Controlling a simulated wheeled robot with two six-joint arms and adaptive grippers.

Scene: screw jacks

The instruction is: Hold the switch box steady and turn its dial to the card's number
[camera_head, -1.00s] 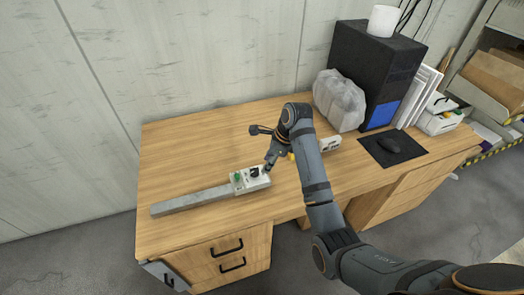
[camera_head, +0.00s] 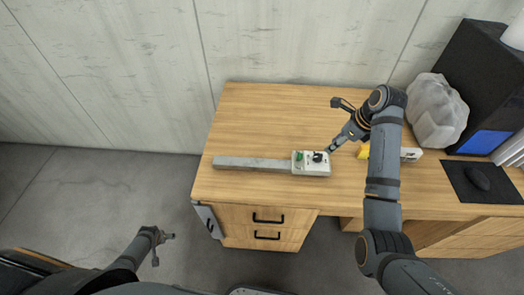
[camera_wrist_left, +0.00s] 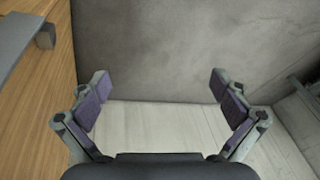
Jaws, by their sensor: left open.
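The switch box (camera_head: 298,167) is a small pale box on the desk, at the right end of a long grey bar. It has a green part on its left and a black dial (camera_head: 318,157) on its right. My right gripper (camera_head: 331,150) is at the box's right side, close to the dial; whether it touches is too small to tell. A small white piece with dark marks (camera_head: 411,154), possibly the card, stands right of my right arm; no number is readable. My left gripper (camera_head: 164,246) is open and empty, left of the desk; it also shows in the left wrist view (camera_wrist_left: 160,86).
The grey bar (camera_head: 250,163) lies along the desk (camera_head: 270,115). A yellow thing (camera_head: 363,152) is partly hidden behind my right arm. A plastic-wrapped bundle (camera_head: 437,112), a black computer case (camera_head: 485,75) and a mouse (camera_head: 478,178) are at the right. The desk's back left is clear.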

